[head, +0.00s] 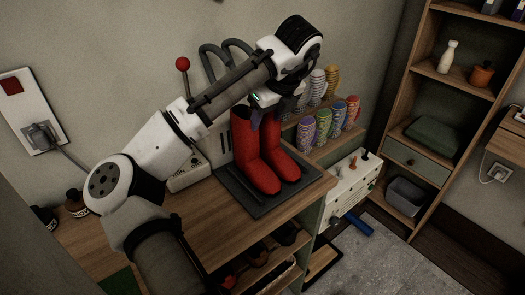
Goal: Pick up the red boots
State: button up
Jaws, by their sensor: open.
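The red boots (257,163) stand upright side by side on a dark grey mat (246,199) on the wooden bench top, toes pointing toward the lower right. My gripper (256,118) is above the boots, at their upper edge in the picture. Its jaws are open, but the fingers are small and dark here. I cannot tell whether they touch the boots. My arm hides part of the wall and the area behind the boots.
A white device with a red-knobbed lever (183,64) stands left of the boots. A tall wooden shelf unit (411,114) stands at the right. Grey floor (385,250) lies open below it.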

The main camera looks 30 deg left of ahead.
aim_at(265, 122)
jog(key=shift+w+a+f+p, duration=0.15)
jog(key=shift+a+f+p, duration=0.2)
jog(key=shift+f, duration=0.15)
jog(key=p+x, duration=0.1)
jog(key=x, duration=0.3)
jog(key=shift+w+f, duration=0.15)
jog(key=shift+c, duration=0.4)
grip_shut()
